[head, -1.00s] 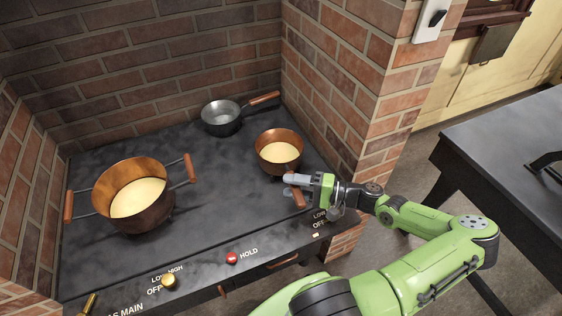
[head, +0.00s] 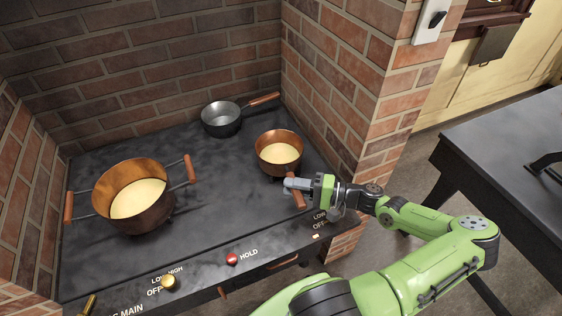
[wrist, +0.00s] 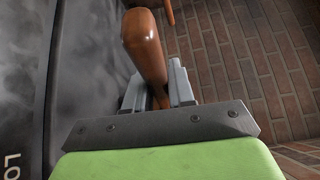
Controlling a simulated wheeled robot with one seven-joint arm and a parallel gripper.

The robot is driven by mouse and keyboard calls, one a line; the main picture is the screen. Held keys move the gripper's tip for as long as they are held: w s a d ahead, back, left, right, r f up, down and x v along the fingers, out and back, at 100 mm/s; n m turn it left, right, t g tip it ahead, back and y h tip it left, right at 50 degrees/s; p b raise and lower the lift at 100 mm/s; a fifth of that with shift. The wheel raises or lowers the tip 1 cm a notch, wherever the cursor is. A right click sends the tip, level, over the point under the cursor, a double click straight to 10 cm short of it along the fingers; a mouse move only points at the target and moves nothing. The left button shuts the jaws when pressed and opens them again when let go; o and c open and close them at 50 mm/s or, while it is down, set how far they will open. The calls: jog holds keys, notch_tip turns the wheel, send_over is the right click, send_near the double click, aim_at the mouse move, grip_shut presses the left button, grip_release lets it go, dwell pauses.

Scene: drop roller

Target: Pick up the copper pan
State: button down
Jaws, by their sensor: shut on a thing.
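The small copper pan (head: 279,151) stands on the dark stove top near the right brick wall in the head view. It holds something pale yellow, and its wooden handle (head: 297,196) points toward the front edge. My gripper (head: 293,187) is at this handle, coming from the right. In the wrist view, the handle (wrist: 147,48) rises between the two grey fingers of my gripper (wrist: 158,88), which are shut on it. The pan's bowl looks level and seems to rest on the stove; I cannot tell of any gap beneath it.
A larger two-handled copper pot (head: 140,200) with pale yellow contents stands at the left. A grey saucepan (head: 222,120) stands at the back. The brick wall (head: 335,90) is close on the right. Knobs (head: 168,281) line the front edge. The middle of the stove is clear.

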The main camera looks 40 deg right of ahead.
jog(key=shift+r, duration=0.2)
dwell(0.7)
notch_tip(320, 180, up, 10)
jog(key=p, duration=0.3)
jog(key=shift+f, duration=0.1)
